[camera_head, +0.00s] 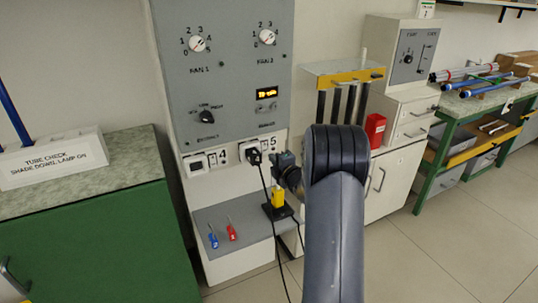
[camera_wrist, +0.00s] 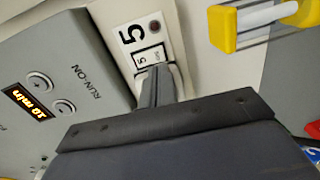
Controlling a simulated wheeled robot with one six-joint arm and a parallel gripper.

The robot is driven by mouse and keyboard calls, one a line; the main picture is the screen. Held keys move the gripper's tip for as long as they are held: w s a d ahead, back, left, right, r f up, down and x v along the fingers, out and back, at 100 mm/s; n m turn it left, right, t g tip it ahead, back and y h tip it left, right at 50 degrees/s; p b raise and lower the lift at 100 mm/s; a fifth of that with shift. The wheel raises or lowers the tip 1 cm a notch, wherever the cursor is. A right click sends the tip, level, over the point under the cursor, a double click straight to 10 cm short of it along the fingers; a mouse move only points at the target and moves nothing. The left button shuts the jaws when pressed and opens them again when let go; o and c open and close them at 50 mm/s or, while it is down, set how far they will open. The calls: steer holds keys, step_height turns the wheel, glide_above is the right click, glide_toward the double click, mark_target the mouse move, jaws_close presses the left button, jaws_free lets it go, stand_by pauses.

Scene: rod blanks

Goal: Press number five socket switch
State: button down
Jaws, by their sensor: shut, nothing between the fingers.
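The number five socket shows in the wrist view with its black "5" label (camera_wrist: 132,34), a dark red round indicator (camera_wrist: 155,27) and a small white switch (camera_wrist: 149,57) in a dark frame. In the head view my gripper (camera_head: 279,160) is at the panel's lower right, partly hidden by my arm.
Socket four (camera_head: 207,161) is left of the plug. A shelf (camera_head: 222,222) below holds a blue screwdriver (camera_head: 212,238) and a red one (camera_head: 232,231). A yellow item (camera_head: 278,197) stands below my gripper. The run-on panel (camera_wrist: 70,75) is left in the wrist view.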

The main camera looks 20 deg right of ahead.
mark_target(265, 152)
steer(key=shift+w+a+f, duration=0.1)
steer(key=shift+w+f, duration=0.05)
steer(key=shift+w, duration=0.85)
steer(key=shift+w+f, duration=0.1)
steer(key=shift+w, duration=0.9)
steer(key=shift+f, duration=0.1)
steer(key=shift+w+f+b, duration=0.15)
steer(key=shift+f+b, duration=0.15)
steer(key=shift+b, duration=0.85)
steer(key=shift+r+p, duration=0.35)
steer(key=shift+f, duration=0.15)
